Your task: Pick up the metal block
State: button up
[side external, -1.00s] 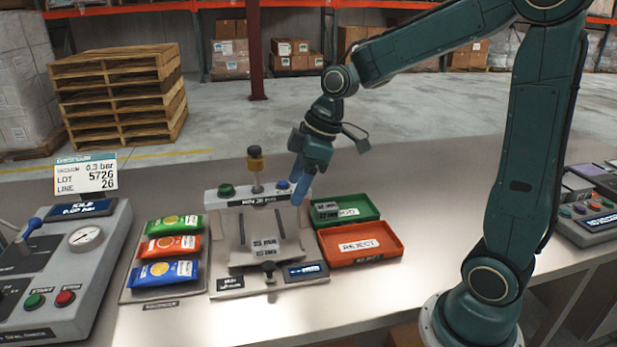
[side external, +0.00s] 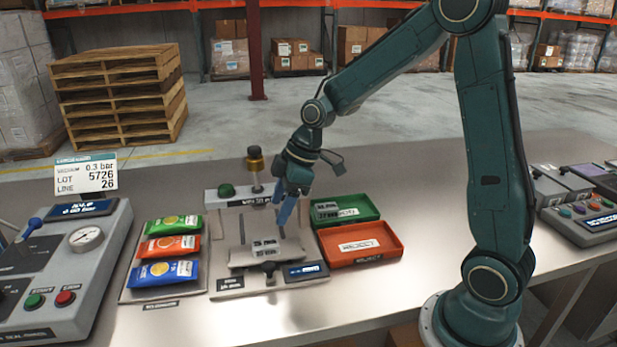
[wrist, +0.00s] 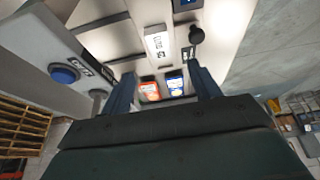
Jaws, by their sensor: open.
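A metal block (side external: 265,252) with small pale labels appears to lie on the bed of the small press fixture (side external: 228,284) in the middle of the bench. In the wrist view a pale label (wrist: 157,43) shows ahead of the fingers, on what is probably the block. My gripper (side external: 284,220) is open with its blue fingers pointing down, above and slightly right of the block in the side view. In the wrist view my gripper (wrist: 162,72) has its two fingers well apart with nothing held between them. The gripper hides part of the fixture's right side.
Green tray (side external: 372,212) and red reject tray (side external: 398,247) stand right of the fixture. Pouches on a tray (side external: 126,292) and a gauge console (side external: 105,262) stand left.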

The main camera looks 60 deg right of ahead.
send_over(265, 242)
jog(key=s+d, duration=0.2)
jog(key=shift+a+f, duration=0.15)
jog(key=shift+f, duration=1)
jog(key=shift+a+f, duration=0.1)
jog(key=shift+f, duration=1)
jog(key=shift+x, duration=2.6)
jog(key=shift+d, duration=0.1)
jog(key=c, duration=1.2)
jog(key=shift+o, duration=0.2)
jog(key=shift+r, duration=0.15)
notch_tip(265, 242, up, 20)
